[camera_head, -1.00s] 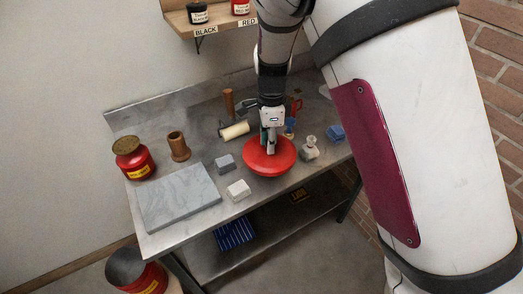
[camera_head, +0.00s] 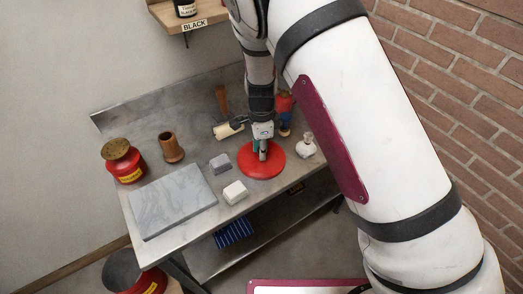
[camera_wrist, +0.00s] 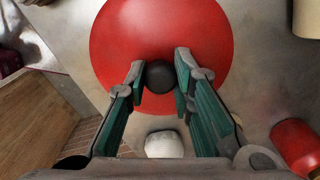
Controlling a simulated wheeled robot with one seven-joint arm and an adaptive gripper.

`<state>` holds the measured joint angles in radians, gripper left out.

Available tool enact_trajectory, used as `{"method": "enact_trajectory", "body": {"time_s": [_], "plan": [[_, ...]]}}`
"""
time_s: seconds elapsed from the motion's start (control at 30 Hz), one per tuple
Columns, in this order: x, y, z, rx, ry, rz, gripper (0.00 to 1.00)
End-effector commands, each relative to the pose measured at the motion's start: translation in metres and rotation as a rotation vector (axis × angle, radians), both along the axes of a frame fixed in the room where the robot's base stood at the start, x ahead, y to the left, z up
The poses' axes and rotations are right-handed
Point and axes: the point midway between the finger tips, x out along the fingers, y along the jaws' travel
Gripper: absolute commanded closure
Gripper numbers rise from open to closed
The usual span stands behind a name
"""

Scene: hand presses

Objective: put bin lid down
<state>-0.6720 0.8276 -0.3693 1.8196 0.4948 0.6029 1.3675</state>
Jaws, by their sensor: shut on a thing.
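The round red bin lid (camera_head: 262,169) with a black knob (camera_wrist: 159,76) is at the right front part of the metal bench. My gripper (camera_head: 263,153) points down from above with its fingers shut on the knob, which shows between the green-padded fingers (camera_wrist: 160,82) in the wrist view. The lid looks level and very close to the bench top; whether it touches is hard to tell. The red bin (camera_head: 133,277), with a dark open top, stands on the floor at the lower left, partly cut off by the frame.
On the metal bench (camera_head: 150,221) a white block (camera_head: 235,192) and a grey block (camera_head: 220,163) sit left of the lid. A stone slab (camera_head: 172,200), a red can (camera_head: 124,163) and a brown pot (camera_head: 171,148) are further left. A glass-like bottle (camera_head: 306,146) stands close right.

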Motion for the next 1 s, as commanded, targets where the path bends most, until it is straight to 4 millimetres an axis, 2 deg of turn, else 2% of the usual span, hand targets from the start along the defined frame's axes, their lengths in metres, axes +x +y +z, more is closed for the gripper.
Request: {"method": "enact_trajectory", "body": {"time_s": [0.1,0.43,0.47,0.5,0.53,0.87,1.0], "plan": [[0.0,0.0,-0.011,0.0,0.0,-0.001,1.0],[0.0,0.0,-0.013,0.0,0.0,-0.001,1.0],[0.0,0.0,-0.013,0.0,-0.001,-0.001,0.71],[0.0,0.0,-0.013,0.0,-0.001,-0.001,0.62],[0.0,0.0,-0.013,0.0,-0.001,-0.001,0.58],[0.0,0.0,-0.011,0.0,-0.002,0.0,0.58],[0.002,0.001,0.002,0.002,-0.005,0.001,0.58]]}}
